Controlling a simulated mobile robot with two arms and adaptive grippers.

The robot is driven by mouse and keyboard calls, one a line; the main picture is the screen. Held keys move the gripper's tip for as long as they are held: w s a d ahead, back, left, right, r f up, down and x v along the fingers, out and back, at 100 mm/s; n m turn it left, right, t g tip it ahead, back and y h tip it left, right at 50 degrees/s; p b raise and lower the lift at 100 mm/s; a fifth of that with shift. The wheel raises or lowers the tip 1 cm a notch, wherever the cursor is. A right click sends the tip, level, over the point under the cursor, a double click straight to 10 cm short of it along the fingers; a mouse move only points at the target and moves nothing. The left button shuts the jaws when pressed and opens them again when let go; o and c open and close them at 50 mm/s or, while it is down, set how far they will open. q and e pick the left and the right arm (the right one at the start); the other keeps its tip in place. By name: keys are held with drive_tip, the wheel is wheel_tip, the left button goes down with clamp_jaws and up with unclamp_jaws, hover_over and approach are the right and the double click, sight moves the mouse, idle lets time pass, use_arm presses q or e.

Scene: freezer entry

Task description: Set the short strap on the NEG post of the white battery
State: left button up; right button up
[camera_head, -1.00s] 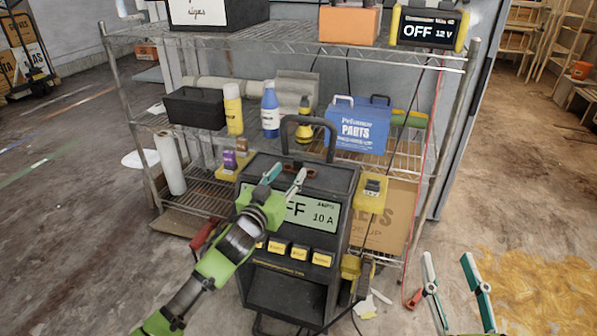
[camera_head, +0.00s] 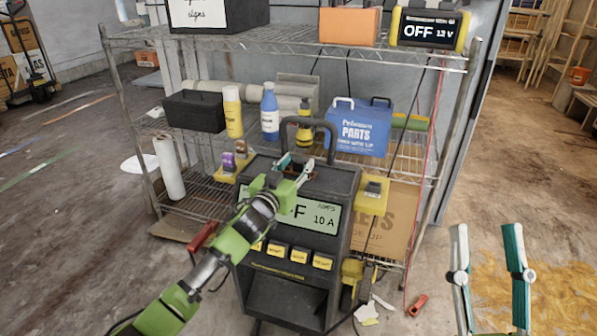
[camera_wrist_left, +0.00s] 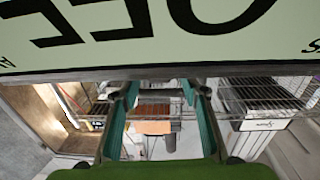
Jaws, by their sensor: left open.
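My left gripper (camera_head: 294,167) is open over the top of the black charger cart (camera_head: 263,171), just above its display. A small brown piece shows at its fingertips in the head view; I cannot tell whether it is the short strap. In the left wrist view the open fingers (camera_wrist_left: 158,100) frame a brown-orange block (camera_wrist_left: 153,119), with no clear contact. My right gripper (camera_head: 486,228) is open and empty at the lower right, above the floor. I cannot make out the white battery or its NEG post in either view.
A wire shelf rack (camera_head: 330,53) stands behind the cart, holding a blue parts case (camera_head: 357,133), bottles and a black bin (camera_head: 195,111). The cart's upright handle (camera_head: 309,120) rises beyond my left gripper. A red cable (camera_head: 426,170) hangs at right.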

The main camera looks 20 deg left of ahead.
use_arm(q)
clamp_jaws()
drive_tip(key=shift+r, duration=0.1)
